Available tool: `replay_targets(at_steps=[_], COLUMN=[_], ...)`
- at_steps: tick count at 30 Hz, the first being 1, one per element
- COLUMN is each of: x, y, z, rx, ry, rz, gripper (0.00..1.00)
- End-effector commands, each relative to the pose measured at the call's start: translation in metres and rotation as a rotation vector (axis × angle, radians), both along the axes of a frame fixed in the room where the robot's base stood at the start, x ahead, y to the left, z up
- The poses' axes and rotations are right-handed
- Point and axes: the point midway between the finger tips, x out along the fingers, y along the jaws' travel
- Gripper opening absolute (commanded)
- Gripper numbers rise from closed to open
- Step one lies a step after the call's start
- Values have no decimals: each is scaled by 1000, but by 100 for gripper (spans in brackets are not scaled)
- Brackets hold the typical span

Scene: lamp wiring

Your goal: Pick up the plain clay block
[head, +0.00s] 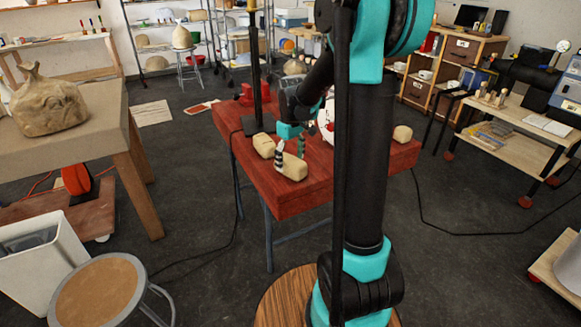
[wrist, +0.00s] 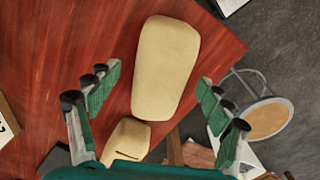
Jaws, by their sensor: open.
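A plain, pale clay block (wrist: 165,68) with rounded ends lies on the red table in the wrist view. In the head view, a pale block (head: 292,168) lies at the table's near edge, just below my gripper. My gripper (head: 290,152) is open and points down, with its green-padded fingers apart. In the wrist view my gripper (wrist: 159,78) has one finger on each side of the plain block, with gaps visible. A second pale block (wrist: 127,140) with a dark slit in its top lies close to the plain one, partly hidden by my gripper's body.
The red table (head: 235,125) also bears another pale block (head: 402,133) at the right and a dark upright pole (head: 254,80) close behind my gripper. Red items (head: 247,93) stand at the back. A stool (head: 100,290) stands on the floor at the left.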

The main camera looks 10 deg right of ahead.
Motion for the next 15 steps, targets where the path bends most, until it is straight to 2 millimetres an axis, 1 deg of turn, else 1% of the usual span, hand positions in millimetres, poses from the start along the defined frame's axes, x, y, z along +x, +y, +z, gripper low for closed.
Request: replay_targets(at_steps=[1, 2, 15], x=[0, 0, 0], y=[0, 0, 0], z=[0, 0, 0], rx=[0, 0, 0], ry=[0, 0, 0], rz=[0, 0, 0], gripper=[79, 76, 21])
